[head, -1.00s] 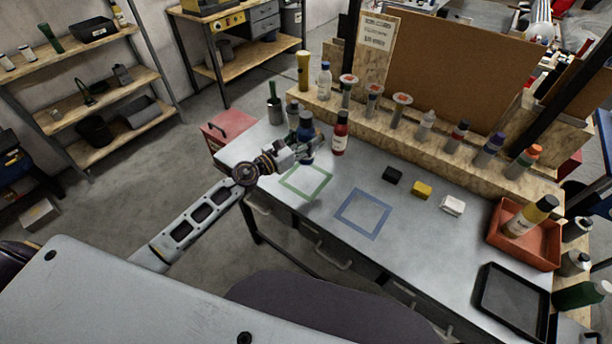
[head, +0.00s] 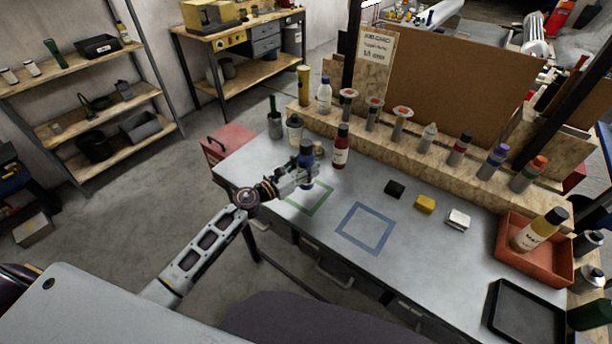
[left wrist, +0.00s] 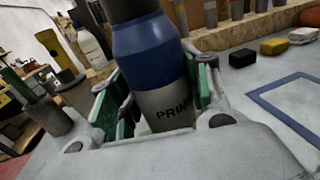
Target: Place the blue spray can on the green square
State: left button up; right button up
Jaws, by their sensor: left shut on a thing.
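The blue spray can (head: 306,157) has a dark cap and a grey lower band. My left gripper (head: 303,180) is shut on it, and the can looks roughly upright in the head view. The left wrist view shows the can (left wrist: 150,55) between the green-padded fingers (left wrist: 160,100). The green square (head: 310,211) is an outline on the grey table. The gripper and can are at its far edge and hide part of that edge. I cannot tell whether the can's base touches the table. My right gripper is not in view.
A red bottle (head: 341,148) stands just right of and behind the can. A blue square outline (head: 365,229) is empty to the right. Black, yellow (head: 425,204) and white blocks lie farther right, before a wooden ledge with several bottles.

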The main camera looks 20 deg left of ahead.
pick_arm(q)
jog(key=shift+f, duration=0.1)
jog(key=shift+f+b, duration=0.7)
jog(key=shift+f, duration=1.25)
jog(key=shift+f, duration=0.15)
jog(key=o, duration=1.1)
jog(key=shift+o, duration=0.2)
jog(key=shift+s, duration=0.1)
